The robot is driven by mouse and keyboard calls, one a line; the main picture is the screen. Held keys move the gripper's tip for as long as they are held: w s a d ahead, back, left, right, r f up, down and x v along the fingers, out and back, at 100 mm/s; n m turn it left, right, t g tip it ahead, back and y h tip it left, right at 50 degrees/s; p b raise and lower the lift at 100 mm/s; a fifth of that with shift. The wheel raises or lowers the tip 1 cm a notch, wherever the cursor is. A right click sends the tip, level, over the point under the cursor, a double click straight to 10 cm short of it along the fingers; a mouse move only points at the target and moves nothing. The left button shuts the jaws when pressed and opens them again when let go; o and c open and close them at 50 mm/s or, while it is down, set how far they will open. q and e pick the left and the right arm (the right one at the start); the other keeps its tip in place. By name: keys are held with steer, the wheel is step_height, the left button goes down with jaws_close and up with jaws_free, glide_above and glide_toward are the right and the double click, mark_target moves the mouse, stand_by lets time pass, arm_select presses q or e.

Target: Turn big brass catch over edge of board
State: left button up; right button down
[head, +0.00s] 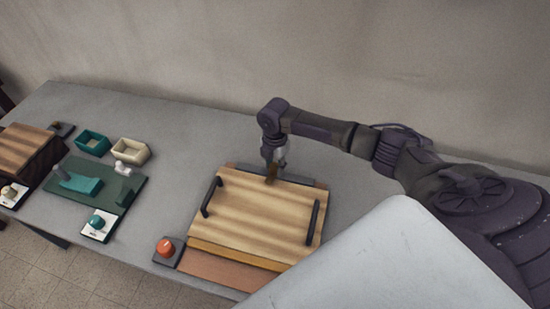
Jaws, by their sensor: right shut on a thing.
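A striped wooden board (258,215) with two dark bar handles lies on a brown base (225,268) on the grey table. The brass catch (271,175) is a small brownish piece at the board's far edge, partly covered by my gripper. My right gripper (271,165) points down from above and is shut on the catch. Whether the catch lies over the board's edge is too small to tell. My left gripper is not in view.
A red knob on a dark block (166,250) stands at the board's left front corner. Further left are a green mat (125,190), a teal tray (92,142), a cream tray (131,150) and another wooden box (24,150). The table between the mat and board is clear.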

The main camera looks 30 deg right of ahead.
mark_target(274, 165)
steer(key=shift+n, duration=1.1)
steer(key=c, duration=0.8)
jaws_free()
steer(key=shift+o, duration=0.2)
step_height(274, 165, up, 12)
